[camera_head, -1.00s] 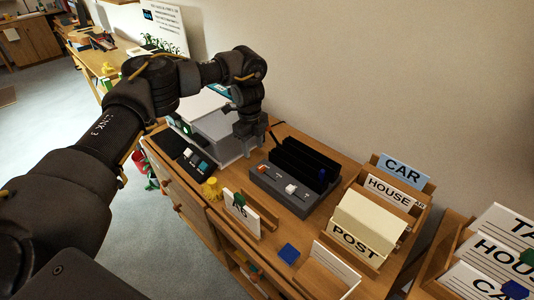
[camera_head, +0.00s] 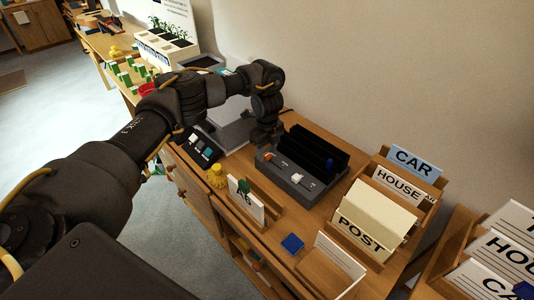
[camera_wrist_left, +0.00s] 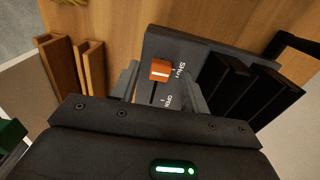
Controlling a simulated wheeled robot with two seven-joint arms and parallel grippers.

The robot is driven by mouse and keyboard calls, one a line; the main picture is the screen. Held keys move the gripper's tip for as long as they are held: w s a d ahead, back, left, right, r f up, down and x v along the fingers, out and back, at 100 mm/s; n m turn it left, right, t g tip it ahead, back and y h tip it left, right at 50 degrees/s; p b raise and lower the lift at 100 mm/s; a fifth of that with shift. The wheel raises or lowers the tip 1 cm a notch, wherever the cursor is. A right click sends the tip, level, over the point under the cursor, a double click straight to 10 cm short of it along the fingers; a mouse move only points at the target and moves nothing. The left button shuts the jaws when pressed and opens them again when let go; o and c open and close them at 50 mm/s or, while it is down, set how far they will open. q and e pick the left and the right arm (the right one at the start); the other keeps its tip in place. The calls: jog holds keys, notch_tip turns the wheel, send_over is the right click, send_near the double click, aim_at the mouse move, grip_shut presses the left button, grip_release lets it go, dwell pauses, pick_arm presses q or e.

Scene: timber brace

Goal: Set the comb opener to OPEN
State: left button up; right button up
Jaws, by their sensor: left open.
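The comb opener (camera_head: 290,180) is a dark grey box with tall black slotted combs (camera_head: 312,150) behind its front panel. Its orange slider knob (camera_wrist_left: 160,71) is at the SHUT end of a slot in the left wrist view; the OPEN mark (camera_wrist_left: 168,101) is at the other end. The knob also shows in the head view (camera_head: 268,156). A white knob (camera_head: 297,179) is further right on the panel. My left gripper (camera_wrist_left: 160,88) is open, with its fingers on either side of the slot and knob. I cannot tell whether they touch it.
A card tray (camera_head: 375,222) with CAR, HOUSE and POST cards stands to the right. An A6 card holder (camera_head: 246,203), a yellow object (camera_head: 216,176) and a blue block (camera_head: 292,243) are nearer the front edge. A dark switch panel (camera_head: 201,146) is left. The wall is behind.

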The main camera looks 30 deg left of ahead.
pick_arm(q)
jog(key=shift+f, duration=0.4)
jog(key=shift+c, duration=0.3)
